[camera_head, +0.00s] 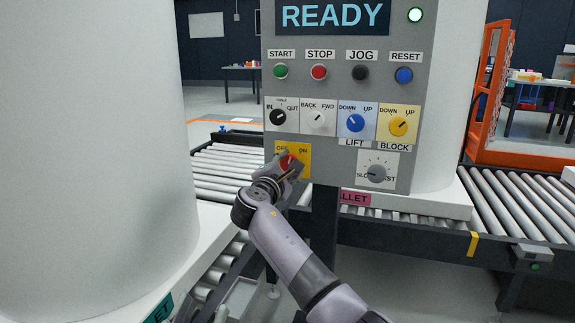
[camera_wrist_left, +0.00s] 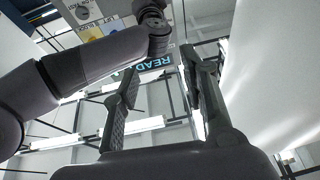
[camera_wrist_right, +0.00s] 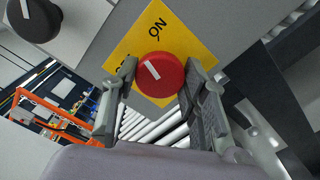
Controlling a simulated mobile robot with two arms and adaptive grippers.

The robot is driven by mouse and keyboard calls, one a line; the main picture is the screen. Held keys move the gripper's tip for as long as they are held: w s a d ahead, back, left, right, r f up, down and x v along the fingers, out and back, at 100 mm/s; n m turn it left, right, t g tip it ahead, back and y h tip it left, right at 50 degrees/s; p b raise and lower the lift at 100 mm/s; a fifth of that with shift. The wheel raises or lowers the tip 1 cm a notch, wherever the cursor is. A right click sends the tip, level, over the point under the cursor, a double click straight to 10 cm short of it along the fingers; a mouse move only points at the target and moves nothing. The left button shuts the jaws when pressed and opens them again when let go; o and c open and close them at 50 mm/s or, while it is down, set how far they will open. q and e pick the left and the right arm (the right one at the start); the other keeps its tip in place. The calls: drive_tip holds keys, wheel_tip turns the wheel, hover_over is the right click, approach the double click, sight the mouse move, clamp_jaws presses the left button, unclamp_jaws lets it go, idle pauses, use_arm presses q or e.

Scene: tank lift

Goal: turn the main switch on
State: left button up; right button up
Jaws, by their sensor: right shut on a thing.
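The main switch (camera_head: 288,162) is a red knob on a yellow OFF/ON plate (camera_head: 305,170) at the panel's lower left. In the right wrist view the red knob (camera_wrist_right: 160,74) sits between the fingers of my right gripper (camera_wrist_right: 160,88), which is shut on it. Its white mark points between the ON label and the other label, which a finger partly hides. In the head view my right gripper (camera_head: 289,170) reaches the switch from below and covers part of it. My left gripper (camera_wrist_left: 160,82) shows in its own wrist view, open and empty, its fingers apart.
Roller conveyors (camera_head: 520,205) run behind. A large white cylinder (camera_head: 95,130) fills the left. An orange frame (camera_head: 495,90) stands right.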

drive_tip(key=m, duration=0.2)
drive_tip(key=shift+f+m, duration=0.15)
drive_tip(key=shift+m, duration=0.25)
use_arm(q)
drive_tip(key=shift+s+r+t+h+b, duration=0.2)
drive_tip(key=shift+s+r+t, duration=0.35)
drive_tip(key=shift+r, duration=0.2)
drive_tip(key=shift+s+r+t+h+b, duration=0.2)
drive_tip(key=shift+s+r+t, duration=0.2)
drive_tip(key=shift+r+t, duration=0.3)
drive_tip(key=shift+s+r+t+h+b, duration=0.1)
drive_tip(key=shift+s+r+t+b, duration=0.1)
drive_tip(key=shift+s+r+t, duration=0.45)
use_arm(e)
drive_tip(key=shift+m, duration=1.6)
use_arm(q)
drive_tip(key=shift+w+r, duration=0.15)
drive_tip(key=shift+r, duration=0.05)
use_arm(e)
drive_tip(key=o, duration=1.2)
